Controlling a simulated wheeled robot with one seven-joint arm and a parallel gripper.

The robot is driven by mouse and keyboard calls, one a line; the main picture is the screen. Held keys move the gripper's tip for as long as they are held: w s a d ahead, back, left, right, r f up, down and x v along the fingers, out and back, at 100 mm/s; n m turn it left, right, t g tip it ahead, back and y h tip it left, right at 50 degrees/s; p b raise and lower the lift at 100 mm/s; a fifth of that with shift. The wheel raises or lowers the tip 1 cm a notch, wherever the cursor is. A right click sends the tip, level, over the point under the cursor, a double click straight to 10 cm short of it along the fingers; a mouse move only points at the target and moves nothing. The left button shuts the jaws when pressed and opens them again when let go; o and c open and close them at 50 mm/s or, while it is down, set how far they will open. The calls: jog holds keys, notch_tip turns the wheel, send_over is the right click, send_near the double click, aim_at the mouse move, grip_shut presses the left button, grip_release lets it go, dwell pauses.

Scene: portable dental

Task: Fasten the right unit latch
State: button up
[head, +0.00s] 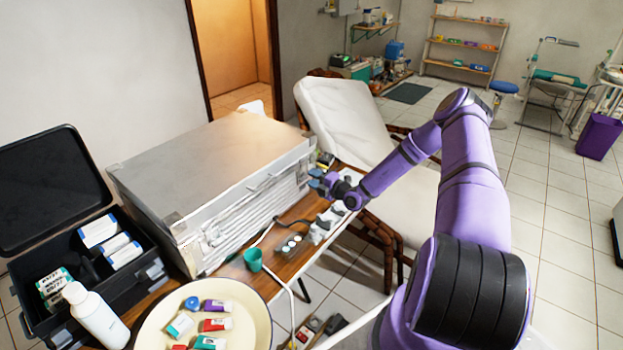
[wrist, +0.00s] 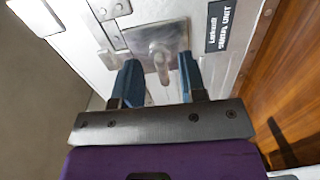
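The silver metal unit case (head: 215,165) stands on the wooden table, its lid down. Its right end faces my gripper (head: 322,182). In the wrist view, the right latch (wrist: 158,55) is a metal plate with a rounded lever hanging down from it, on the case's light wall. My gripper (wrist: 160,72) is open, with one blue finger on each side of the lever. I see gaps between the fingers and the lever; whether the fingertips touch the plate I cannot tell. Whether the latch is fastened I cannot tell. The head view does not show the latch clearly.
A dark label (wrist: 220,25) is beside the latch. An open black case (head: 60,300) is at left. A dental chair (head: 345,115) stands behind my arm.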

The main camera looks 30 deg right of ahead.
jog(key=v, duration=0.9)
jog(key=shift+s+d, duration=0.1)
jog(key=shift+s, duration=0.1)
jog(key=shift+r, duration=0.15)
jog(key=s+a+r+n+g+y, duration=0.1)
jog(key=s+a+r+n+g, duration=0.3)
jog(key=a+r+n, duration=0.45)
jog(key=s+a+r+n+g+y, duration=0.2)
jog(key=a+r+n+g, duration=0.35)
jog(key=r+n, duration=0.5)
jog(key=s+a+r+n+g+y, duration=0.1)
jog(key=s+a+r+n+g, duration=0.2)
jog(key=a+r+n+g, duration=0.5)
jog(key=s+r+n+t+h, duration=0.2)
jog(key=s+r+n+h, duration=0.3)
jog(key=s+r+n, duration=0.4)
jog(key=s+r+n+t+h, duration=0.3)
jog(key=s+r+n+h, duration=0.2)
jog(key=s+r+n, duration=0.5)
jog(key=shift+s+a+r+n+t, duration=0.4)
jog(key=shift+s+n, duration=1.7)
jog(key=shift+s, duration=1.25)
